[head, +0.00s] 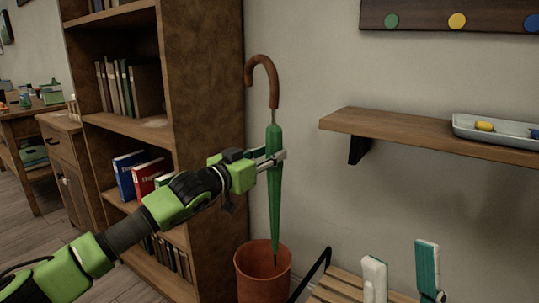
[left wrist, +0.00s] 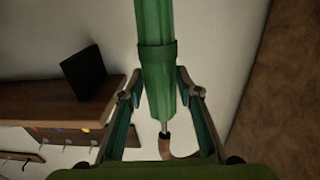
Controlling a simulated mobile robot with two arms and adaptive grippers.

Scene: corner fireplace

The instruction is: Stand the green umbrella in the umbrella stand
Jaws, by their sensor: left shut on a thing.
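The green umbrella (head: 274,190) hangs upright with its brown hooked handle at the top. My left gripper (head: 272,160) is shut on its upper canopy, below the handle. The umbrella's tip reaches down to the mouth of the orange-brown umbrella stand (head: 262,288) and appears within its rim; whether it touches the bottom is hidden. In the left wrist view the green umbrella (left wrist: 157,70) runs between the fingers of my left gripper (left wrist: 160,98), with part of the handle below. My right gripper (head: 401,256) shows its two fingers apart and empty at the lower right.
A tall wooden bookcase (head: 205,90) stands left of the umbrella. A wall shelf (head: 400,128) with a tray (head: 500,140) juts out at the right. A slatted wooden bench (head: 338,287) with a dark frame is right beside the stand.

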